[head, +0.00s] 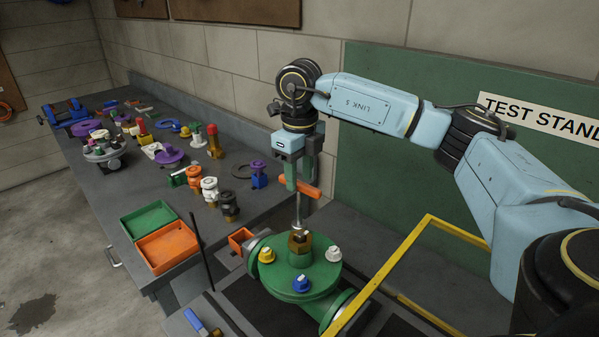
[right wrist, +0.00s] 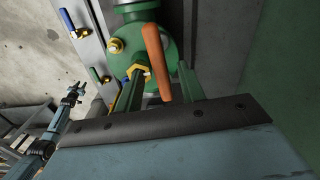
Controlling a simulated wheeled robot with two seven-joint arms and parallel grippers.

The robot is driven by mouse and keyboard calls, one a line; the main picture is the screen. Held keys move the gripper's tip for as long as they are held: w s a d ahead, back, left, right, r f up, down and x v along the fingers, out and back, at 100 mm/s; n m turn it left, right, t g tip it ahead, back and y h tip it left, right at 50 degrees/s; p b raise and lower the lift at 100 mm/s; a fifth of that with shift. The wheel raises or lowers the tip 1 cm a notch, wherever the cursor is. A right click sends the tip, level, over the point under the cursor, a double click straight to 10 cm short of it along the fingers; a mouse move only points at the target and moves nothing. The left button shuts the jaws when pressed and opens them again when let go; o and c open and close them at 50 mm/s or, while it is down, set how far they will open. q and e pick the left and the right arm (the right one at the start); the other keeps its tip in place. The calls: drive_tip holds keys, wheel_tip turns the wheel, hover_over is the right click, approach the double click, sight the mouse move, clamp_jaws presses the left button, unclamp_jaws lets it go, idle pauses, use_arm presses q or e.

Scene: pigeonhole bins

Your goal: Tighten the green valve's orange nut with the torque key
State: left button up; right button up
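The green valve (head: 312,268) stands on the bench at lower middle, with its round flange facing up. An orange-brown hex nut (head: 299,243) sits at its back edge, beside yellow (head: 267,255), white (head: 333,254) and blue (head: 300,284) nuts. The torque key stands upright with its steel shaft (head: 299,212) reaching down to the orange-brown nut. My right gripper (head: 300,182) is over its orange handle (head: 313,190). In the right wrist view the handle (right wrist: 157,62) lies between the green fingers, with a gap at the right finger. My left gripper (right wrist: 75,92) shows small there; its fingers are unclear.
Green (head: 150,217) and orange (head: 168,247) trays lie on the left bench, with several valves and fittings behind. A yellow frame (head: 385,268) rises just right of the valve. A blue-handled tool (head: 197,321) lies at front left. A green board (head: 420,135) backs the stand.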

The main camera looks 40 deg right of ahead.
idle(0.5)
drive_tip(key=shift+r+p, duration=1.05)
drive_tip(key=shift+r, duration=0.2)
drive_tip(key=shift+f, duration=0.1)
drive_tip(key=shift+m, duration=0.3)
drive_tip(key=shift+f+b, duration=0.8)
drive_tip(key=shift+f, duration=0.45)
